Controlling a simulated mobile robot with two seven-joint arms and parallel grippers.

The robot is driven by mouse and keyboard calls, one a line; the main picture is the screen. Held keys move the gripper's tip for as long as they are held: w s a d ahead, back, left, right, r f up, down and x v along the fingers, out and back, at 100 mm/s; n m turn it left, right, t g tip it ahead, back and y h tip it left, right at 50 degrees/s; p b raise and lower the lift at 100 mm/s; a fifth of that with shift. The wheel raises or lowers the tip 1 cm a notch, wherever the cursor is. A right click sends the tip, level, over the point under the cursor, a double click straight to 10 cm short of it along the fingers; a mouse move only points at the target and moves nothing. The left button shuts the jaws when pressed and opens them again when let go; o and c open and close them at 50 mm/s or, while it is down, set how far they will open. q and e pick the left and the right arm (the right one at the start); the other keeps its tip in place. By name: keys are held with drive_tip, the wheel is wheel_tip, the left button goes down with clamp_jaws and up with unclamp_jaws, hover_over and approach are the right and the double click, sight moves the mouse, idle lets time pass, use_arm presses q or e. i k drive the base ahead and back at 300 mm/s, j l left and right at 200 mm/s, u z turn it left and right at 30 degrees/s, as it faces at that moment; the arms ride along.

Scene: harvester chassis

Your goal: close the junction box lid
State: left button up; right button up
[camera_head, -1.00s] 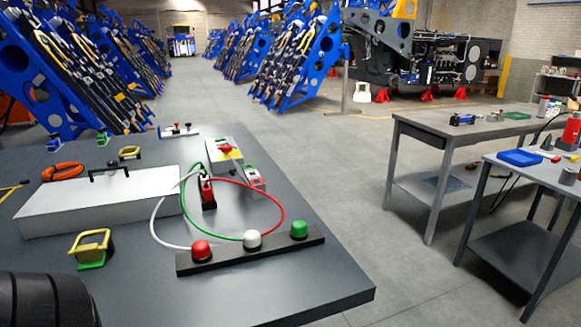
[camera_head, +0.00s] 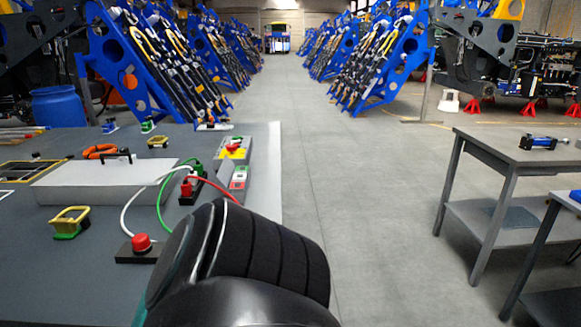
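The junction box (camera_head: 95,188) is a long, low, light-grey box on the dark workbench at the left. Its top looks flat, with a black handle (camera_head: 116,157) on it; I cannot tell for sure whether the lid is fully shut. A black, ribbed part of my own arm fills the bottom middle and hides part of the bench. Neither of my grippers shows in this view.
On the workbench (camera_head: 40,280) stand a yellow-and-green clamp (camera_head: 70,222), an orange coil (camera_head: 100,151), a red button (camera_head: 141,243) with cables, and a control box with a red knob (camera_head: 235,149). The aisle floor (camera_head: 340,170) is clear. A grey table (camera_head: 515,150) stands at the right.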

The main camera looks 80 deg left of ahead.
sight(224, 173)
drive_tip(key=i+u, duration=0.95)
drive_tip(key=u, duration=0.15)
drive_tip(key=i+j+u, duration=0.1)
drive_tip(key=u, duration=0.35)
drive_tip(key=i+u, duration=0.45)
drive_tip(key=i+l+u, duration=0.1)
drive_tip(key=u, duration=0.35)
